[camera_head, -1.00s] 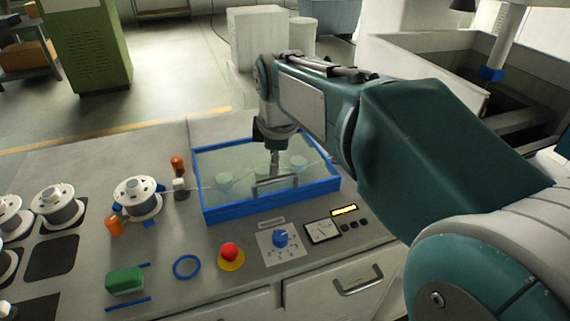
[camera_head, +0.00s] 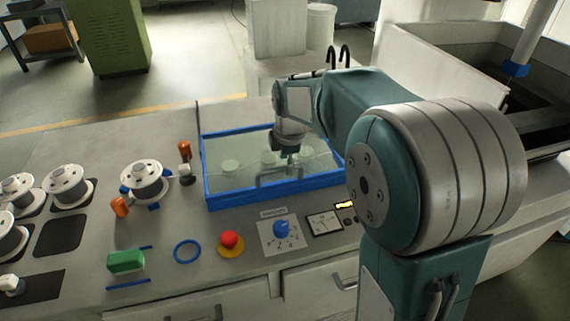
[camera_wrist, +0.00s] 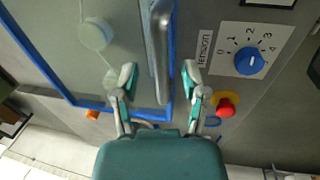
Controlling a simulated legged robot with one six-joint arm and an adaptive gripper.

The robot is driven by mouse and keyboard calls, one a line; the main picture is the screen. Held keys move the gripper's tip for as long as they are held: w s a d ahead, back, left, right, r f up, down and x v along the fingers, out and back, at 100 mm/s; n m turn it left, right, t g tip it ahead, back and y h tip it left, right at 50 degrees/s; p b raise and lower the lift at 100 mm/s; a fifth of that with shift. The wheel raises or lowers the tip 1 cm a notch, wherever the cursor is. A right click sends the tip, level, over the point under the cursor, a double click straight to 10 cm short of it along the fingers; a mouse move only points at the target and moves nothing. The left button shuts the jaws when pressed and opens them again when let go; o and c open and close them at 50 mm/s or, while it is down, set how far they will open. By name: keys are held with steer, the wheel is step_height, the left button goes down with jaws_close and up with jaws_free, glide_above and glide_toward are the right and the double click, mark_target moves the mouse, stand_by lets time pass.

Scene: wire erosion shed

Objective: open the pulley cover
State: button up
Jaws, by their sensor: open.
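The pulley cover (camera_head: 209,186) is a clear panel in a blue frame on the bench top, and it lies shut. Pale round pulleys show through it. Its grey bar handle (camera_head: 264,183) is on the near side of the panel. The handle also shows in the wrist view (camera_wrist: 159,50), running up and down the picture. My gripper (camera_wrist: 160,75) is open, with one fingertip on each side of the handle and gaps between. In the head view my gripper (camera_head: 288,157) is over the cover just behind the handle, partly hidden by my wrist.
In front of the cover are a red stop button (camera_head: 229,239), a blue tension knob (camera_head: 281,228) and a meter (camera_head: 323,223). Wire spools (camera_head: 145,182) stand to the left. A green block (camera_head: 126,261) and a blue ring (camera_head: 187,251) lie near the front edge.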

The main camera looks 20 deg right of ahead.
steer(key=shift+w+d+f, duration=0.1)
steer(key=shift+w+f, duration=0.05)
steer(key=shift+f, duration=0.55)
steer(key=shift+a, duration=0.55)
jaws_close()
steer(key=shift+d, duration=0.15)
steer(key=shift+w, duration=0.5)
glide_above(266, 133)
